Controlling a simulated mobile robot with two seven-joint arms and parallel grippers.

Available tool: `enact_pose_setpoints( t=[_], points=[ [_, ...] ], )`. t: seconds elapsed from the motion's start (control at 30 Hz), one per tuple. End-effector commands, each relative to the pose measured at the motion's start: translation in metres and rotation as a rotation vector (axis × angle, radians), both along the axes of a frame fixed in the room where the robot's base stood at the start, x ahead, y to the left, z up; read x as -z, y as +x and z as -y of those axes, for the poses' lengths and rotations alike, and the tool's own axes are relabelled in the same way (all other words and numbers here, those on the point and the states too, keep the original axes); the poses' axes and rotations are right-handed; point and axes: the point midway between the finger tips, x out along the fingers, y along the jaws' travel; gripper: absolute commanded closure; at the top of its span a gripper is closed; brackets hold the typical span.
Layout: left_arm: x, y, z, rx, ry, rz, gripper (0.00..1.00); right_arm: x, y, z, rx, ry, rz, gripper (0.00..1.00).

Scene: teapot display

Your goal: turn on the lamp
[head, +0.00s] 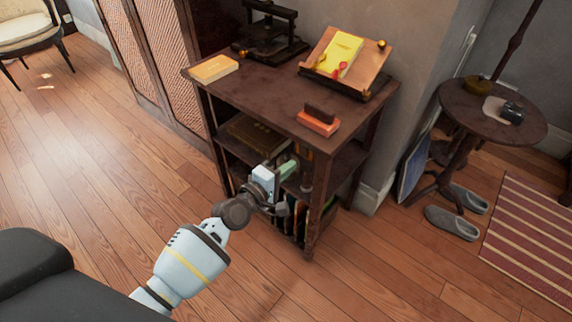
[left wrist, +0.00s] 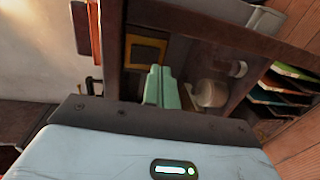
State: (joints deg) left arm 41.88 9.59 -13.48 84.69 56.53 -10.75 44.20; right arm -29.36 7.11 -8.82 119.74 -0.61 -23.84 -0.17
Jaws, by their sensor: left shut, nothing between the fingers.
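I cannot make out a clear lamp in either view. A dark slanted pole (head: 518,28) rises behind the round side table at the right, its top cut off by the frame, and I cannot tell whether it belongs to a lamp. My left gripper (head: 288,168) is shut and empty, its pale green fingers at the open front of the dark wooden shelf unit (head: 262,92), below its top. In the left wrist view the shut fingers (left wrist: 160,86) point into the shelf, beside a whitish round object (left wrist: 208,93); contact is unclear. My right gripper is not in view.
The shelf top holds a yellow book on a bookstand (head: 345,62), a tan book (head: 214,68), a dark press (head: 268,35) and an orange-red block (head: 318,123). The round side table (head: 465,105) has slippers (head: 452,222) below it.

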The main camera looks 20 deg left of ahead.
Motion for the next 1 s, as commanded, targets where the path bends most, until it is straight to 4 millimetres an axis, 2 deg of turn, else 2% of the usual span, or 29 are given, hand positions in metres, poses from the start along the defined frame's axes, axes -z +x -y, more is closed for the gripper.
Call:
enact_pose_setpoints(
  t=[0.07, 0.3, 0.5, 0.7, 1.0],
  points=[
    [0.001, -0.003, 0.003, 0.000, 0.000, 0.000, 1.00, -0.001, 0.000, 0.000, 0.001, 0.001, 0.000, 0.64],
    [0.009, -0.052, -0.016, 0.000, 0.003, -0.002, 1.00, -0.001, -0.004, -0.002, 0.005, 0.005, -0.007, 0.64],
    [0.012, -0.081, -0.027, 0.000, 0.000, -0.001, 1.00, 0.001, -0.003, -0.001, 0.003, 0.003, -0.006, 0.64],
    [0.013, -0.094, -0.032, 0.000, 0.000, 0.000, 1.00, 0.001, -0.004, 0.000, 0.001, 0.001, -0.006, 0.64],
    [0.013, -0.096, -0.032, 0.000, 0.000, 0.001, 1.00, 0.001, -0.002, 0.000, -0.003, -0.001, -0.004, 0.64]
  ],
)
